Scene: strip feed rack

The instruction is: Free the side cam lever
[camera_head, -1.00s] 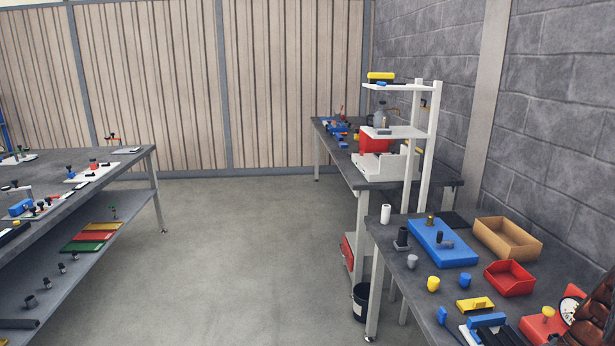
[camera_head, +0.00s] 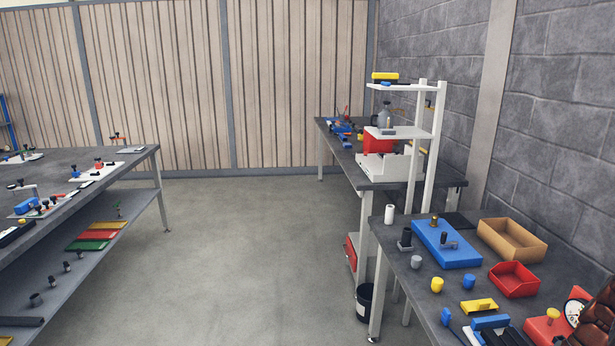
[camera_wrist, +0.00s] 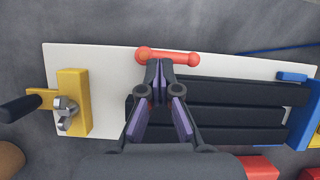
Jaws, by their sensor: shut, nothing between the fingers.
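In the wrist view a white plate (camera_wrist: 103,62) carries dark strips (camera_wrist: 225,115) lying side by side. A red lever (camera_wrist: 180,57) with a round end lies along the plate's upper edge. My gripper (camera_wrist: 159,66) is shut and empty, its fingertips right at the red lever's lower side; I cannot tell whether they touch it. At the left is a yellow block (camera_wrist: 72,88) with a metal wing nut (camera_wrist: 66,112) and a black handle (camera_wrist: 19,108). At the right is a blue block (camera_wrist: 304,122) with a blue tab. The fingers hide part of the strips.
In the head view a blue fixture (camera_head: 447,250), a red bin (camera_head: 514,282) and a tan box (camera_head: 511,237) stand on the right bench. A red gauge unit (camera_head: 548,326) is at its near end. Open floor (camera_head: 255,260) lies between the benches.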

